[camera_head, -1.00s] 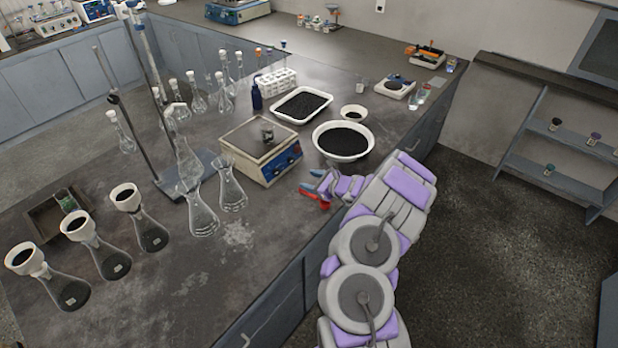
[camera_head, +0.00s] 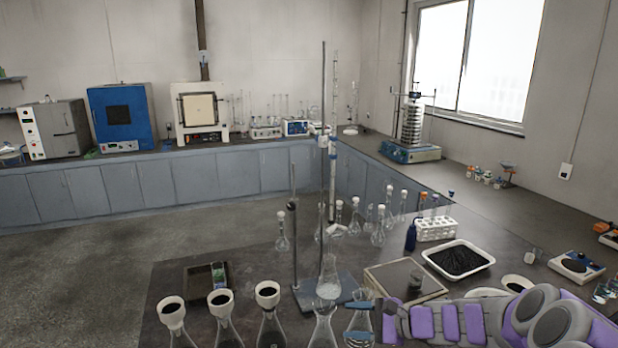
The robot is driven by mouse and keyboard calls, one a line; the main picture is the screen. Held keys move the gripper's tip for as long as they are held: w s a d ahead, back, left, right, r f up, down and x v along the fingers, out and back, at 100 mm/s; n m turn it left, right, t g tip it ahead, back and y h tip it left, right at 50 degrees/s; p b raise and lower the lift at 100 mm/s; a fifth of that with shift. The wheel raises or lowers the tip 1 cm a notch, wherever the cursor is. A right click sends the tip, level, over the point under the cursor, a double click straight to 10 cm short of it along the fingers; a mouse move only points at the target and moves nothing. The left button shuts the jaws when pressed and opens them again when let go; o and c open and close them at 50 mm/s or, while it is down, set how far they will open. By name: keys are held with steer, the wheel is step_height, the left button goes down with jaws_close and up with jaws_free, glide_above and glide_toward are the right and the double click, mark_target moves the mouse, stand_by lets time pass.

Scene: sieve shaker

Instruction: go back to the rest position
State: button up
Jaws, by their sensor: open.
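My arm reaches in from the lower right of the head view, grey with purple pads. My gripper (camera_head: 360,314) is at its left end, over the near part of the bench, in front of the balance (camera_head: 395,282) and close to a clear flask (camera_head: 323,328). Its jaws are open and I see nothing held between them. Part of the jaws blends with the glassware behind, so the exact gap to the flasks is hard to tell. The sieve shaker (camera_head: 411,130), a stack of pale sieves on a blue base, stands on the far bench below the window.
Several flasks with black-filled funnels (camera_head: 220,303) line the near edge. A burette stand (camera_head: 296,250) rises left of the balance. A white tray of black grains (camera_head: 458,260) and a tube rack (camera_head: 436,229) lie behind my arm. Open floor (camera_head: 90,270) is at the left.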

steer(key=s+a+r+n+g+h, duration=0.25)
steer(key=s+a+n, duration=0.2)
steer(key=s, duration=0.55)
steer(key=s+a+r+n+g+h, duration=0.15)
steer(key=s+a+n+g, duration=0.3)
steer(key=s, duration=0.65)
steer(key=s+d+n+h, duration=0.3)
steer(key=s+d, duration=0.3)
steer(key=s, duration=0.3)
steer(key=s+d+n+h, duration=0.3)
steer(key=s+d+h, duration=0.2)
steer(key=s, duration=0.5)
steer(key=shift+s+d+f+g, duration=0.3)
steer(key=shift+d+f+g, duration=0.1)
steer(key=shift+d, duration=0.05)
